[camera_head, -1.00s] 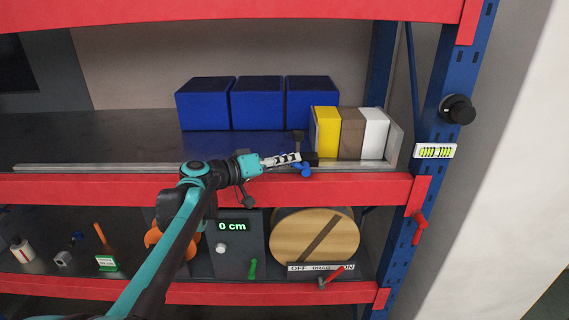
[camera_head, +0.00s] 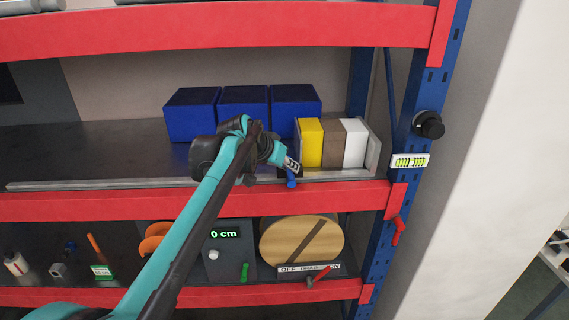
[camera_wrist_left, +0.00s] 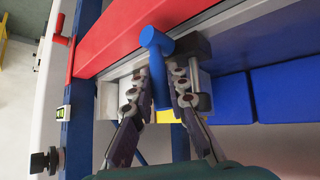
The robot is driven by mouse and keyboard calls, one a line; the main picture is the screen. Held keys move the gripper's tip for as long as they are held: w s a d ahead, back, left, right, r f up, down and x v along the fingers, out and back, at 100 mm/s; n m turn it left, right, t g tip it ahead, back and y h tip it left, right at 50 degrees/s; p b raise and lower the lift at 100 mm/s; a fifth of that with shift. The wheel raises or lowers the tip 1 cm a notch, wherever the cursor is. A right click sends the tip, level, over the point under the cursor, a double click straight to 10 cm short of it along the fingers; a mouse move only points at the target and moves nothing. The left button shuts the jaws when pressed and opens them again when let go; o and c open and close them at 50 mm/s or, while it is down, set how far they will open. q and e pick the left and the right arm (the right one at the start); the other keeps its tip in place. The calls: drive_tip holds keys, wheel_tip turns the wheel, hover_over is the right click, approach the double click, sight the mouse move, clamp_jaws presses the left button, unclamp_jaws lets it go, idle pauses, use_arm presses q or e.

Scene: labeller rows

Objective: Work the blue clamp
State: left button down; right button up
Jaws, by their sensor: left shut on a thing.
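The blue clamp (camera_head: 291,181) is at the shelf's front rail, beside the left end of the row of yellow, brown and white blocks. In the head view its blue handle points down. In the left wrist view the handle of the blue clamp (camera_wrist_left: 157,62) passes between my two fingertips, with a dark block beside it. My left gripper (camera_head: 292,168) is shut on this handle, and it also shows in the left wrist view (camera_wrist_left: 159,76). The fingers and wrist hide part of the clamp. My right gripper is not in view.
A yellow block (camera_head: 311,143), a brown block (camera_head: 332,143) and a white block (camera_head: 355,143) stand close to the right. Several blue boxes (camera_head: 245,112) are behind. A metal rail (camera_head: 100,184) runs along the shelf front. The lower shelf holds a wooden disc (camera_head: 285,240) and a display (camera_head: 225,234).

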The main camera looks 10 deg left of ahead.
use_arm(q)
drive_tip(key=shift+d+y, duration=0.25)
drive_tip(key=shift+y, duration=0.15)
drive_tip(key=c, duration=1.7)
unclamp_jaws()
drive_tip(key=shift+w, duration=0.1)
drive_tip(key=shift+c, duration=0.2)
drive_tip(key=v, duration=1.2)
drive_tip(key=shift+w, duration=0.15)
drive_tip(key=shift+r, duration=0.1)
